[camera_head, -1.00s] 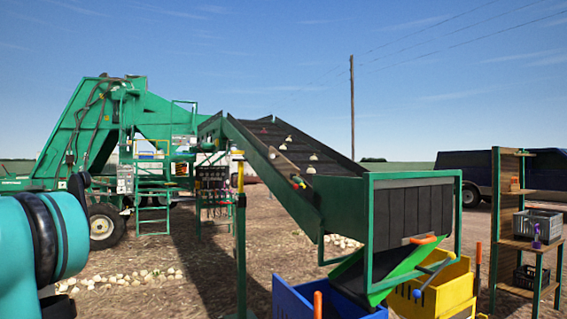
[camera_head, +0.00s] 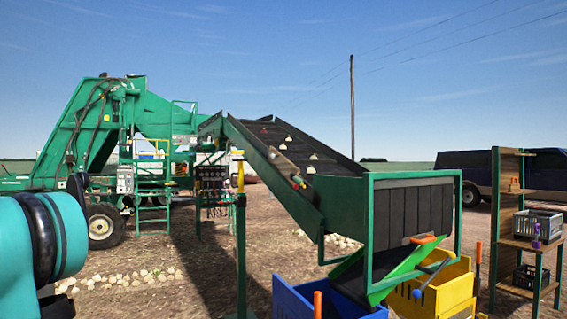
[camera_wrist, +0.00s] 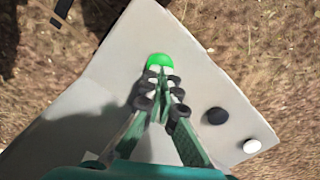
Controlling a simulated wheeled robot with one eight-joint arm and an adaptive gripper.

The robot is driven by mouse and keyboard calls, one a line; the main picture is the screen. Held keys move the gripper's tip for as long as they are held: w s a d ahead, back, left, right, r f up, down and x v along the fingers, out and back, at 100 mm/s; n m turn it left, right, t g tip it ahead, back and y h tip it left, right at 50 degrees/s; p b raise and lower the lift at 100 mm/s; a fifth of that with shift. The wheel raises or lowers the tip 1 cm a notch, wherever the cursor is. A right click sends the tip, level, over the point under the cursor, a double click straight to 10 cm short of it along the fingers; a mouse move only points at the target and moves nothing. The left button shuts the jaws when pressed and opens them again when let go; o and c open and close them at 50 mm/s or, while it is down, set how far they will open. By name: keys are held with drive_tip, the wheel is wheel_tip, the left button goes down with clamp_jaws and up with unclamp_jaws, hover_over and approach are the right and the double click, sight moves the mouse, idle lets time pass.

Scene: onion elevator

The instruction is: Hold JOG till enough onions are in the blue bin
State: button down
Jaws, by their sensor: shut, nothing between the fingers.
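In the wrist view my gripper (camera_wrist: 160,77) is shut and empty, its fingertips at the near edge of a green button (camera_wrist: 160,59) on a pale grey panel (camera_wrist: 95,62). Whether the tips press the button I cannot tell. A black button (camera_wrist: 217,116) and a white button (camera_wrist: 251,146) sit to the right. No JOG label is readable. In the head view the blue bin (camera_head: 292,303) stands below the elevator's lower end; its contents are hidden. Several pale onions (camera_head: 313,157) are on the dark inclined belt (camera_head: 335,164). My gripper is outside the head view.
A yellow bin (camera_head: 452,288) stands right of the blue bin. A green chute (camera_head: 402,271) with an orange handle is above them. A wooden shelf (camera_head: 508,205) with grey crates is at the right. A green harvester machine (camera_head: 75,140) stands at the left.

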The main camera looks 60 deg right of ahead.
drive_tip(key=shift+f, duration=1)
idle(3.5)
drive_tip(key=shift+r, duration=3.55)
drive_tip(key=s+d+f+t, duration=0.1)
drive_tip(key=s+f, duration=0.2)
drive_tip(key=s, duration=0.4)
drive_tip(key=s+d+f+t, duration=0.1)
drive_tip(key=s+f, duration=0.2)
drive_tip(key=s, duration=0.4)
drive_tip(key=s+d+f+n+t, duration=0.1)
drive_tip(key=s+d+f+t, duration=0.1)
drive_tip(key=s, duration=0.6)
drive_tip(key=shift+f, duration=0.6)
